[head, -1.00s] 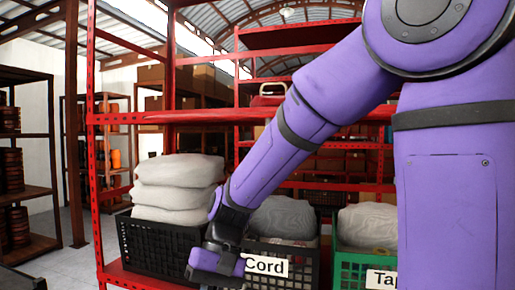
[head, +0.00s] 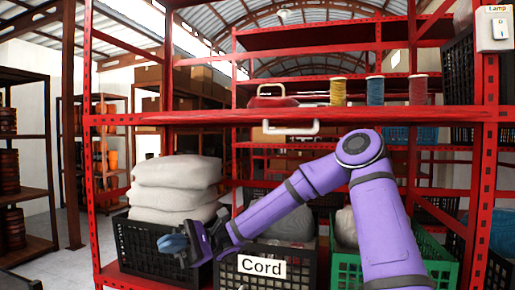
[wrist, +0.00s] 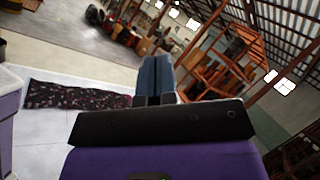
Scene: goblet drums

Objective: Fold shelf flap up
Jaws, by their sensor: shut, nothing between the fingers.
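A red shelf board (head: 215,117) spans the rack at mid height in the head view. A pale handle (head: 290,131) shows at its front, just below the front edge. I cannot make out where the flap's hinge or side edges are. My gripper (head: 172,244) is low on the left, in front of the black crates and well below the handle. Its blue-grey fingers are together and empty, and they also show in the wrist view (wrist: 156,76). The handle is not seen in the wrist view.
Thread spools (head: 375,91) and a red object (head: 272,96) stand on the shelf. Below are a black crate with pale sacks (head: 177,182), a "Cord" crate (head: 262,266) and a green crate (head: 435,268). A red upright (head: 487,150) bounds the right.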

